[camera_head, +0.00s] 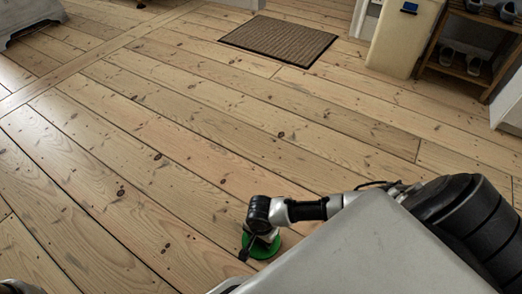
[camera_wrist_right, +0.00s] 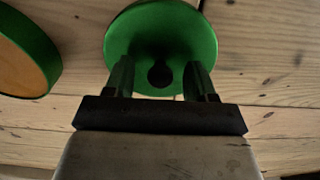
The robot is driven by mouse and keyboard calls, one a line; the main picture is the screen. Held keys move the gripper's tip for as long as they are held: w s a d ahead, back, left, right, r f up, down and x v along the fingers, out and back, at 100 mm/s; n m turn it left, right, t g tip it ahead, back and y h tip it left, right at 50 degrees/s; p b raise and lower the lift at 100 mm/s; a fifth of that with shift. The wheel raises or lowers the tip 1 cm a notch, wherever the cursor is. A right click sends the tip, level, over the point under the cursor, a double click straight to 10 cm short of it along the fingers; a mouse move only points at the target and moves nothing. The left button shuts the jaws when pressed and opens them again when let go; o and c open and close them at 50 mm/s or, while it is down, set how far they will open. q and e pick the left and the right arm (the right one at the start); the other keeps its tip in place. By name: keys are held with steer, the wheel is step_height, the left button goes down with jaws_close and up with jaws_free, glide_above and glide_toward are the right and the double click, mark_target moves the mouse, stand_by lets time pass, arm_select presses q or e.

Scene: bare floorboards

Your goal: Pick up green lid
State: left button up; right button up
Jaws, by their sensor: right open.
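The green lid (camera_wrist_right: 160,28) is a round disc with a dark knob in the right wrist view, in front of my right gripper (camera_wrist_right: 159,72). The gripper is open, with one finger on each side of the knob. I cannot tell whether the fingers touch the lid. In the head view, green (camera_head: 265,250) shows on the floor under my right gripper (camera_head: 262,240), which hides part of it. My left gripper is not in view.
A round thing with a green rim and tan inside (camera_wrist_right: 22,52) lies left of the lid in the wrist view. A brown mat (camera_head: 280,40), a cream cabinet (camera_head: 402,38) and a shoe rack (camera_head: 468,45) stand far back. The floorboards between are clear.

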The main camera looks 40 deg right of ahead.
steer(key=shift+f, duration=0.15)
steer(key=shift+c, duration=0.5)
steer(key=c, duration=0.9)
